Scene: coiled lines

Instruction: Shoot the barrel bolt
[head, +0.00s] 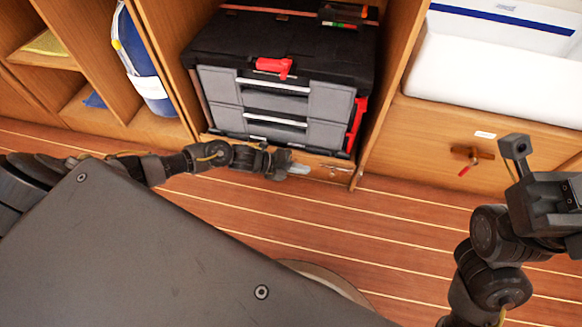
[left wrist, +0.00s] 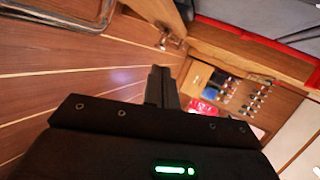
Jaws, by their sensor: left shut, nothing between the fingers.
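A small metallic fitting that looks like the barrel bolt (head: 338,168) sits on the low wooden sill under the tool chest, at the foot of the right-hand post. It is too small to tell how its bolt stands. In the left wrist view, a small metal fitting (left wrist: 172,43) shows on the wood beyond my fingers. My left gripper (head: 298,169) is shut and empty, low in front of the sill, just left of the fitting. Its dark fingers (left wrist: 160,82) are together in the left wrist view. My right arm is at the right; its fingers do not show.
A black and grey tool chest (head: 275,85) with red latches fills the open cabinet. A red-tipped valve handle (head: 468,160) sticks out of the right-hand panel. A blue cylinder (head: 145,75) stands in the left-hand compartment. The plank floor (head: 330,220) before the sill is clear.

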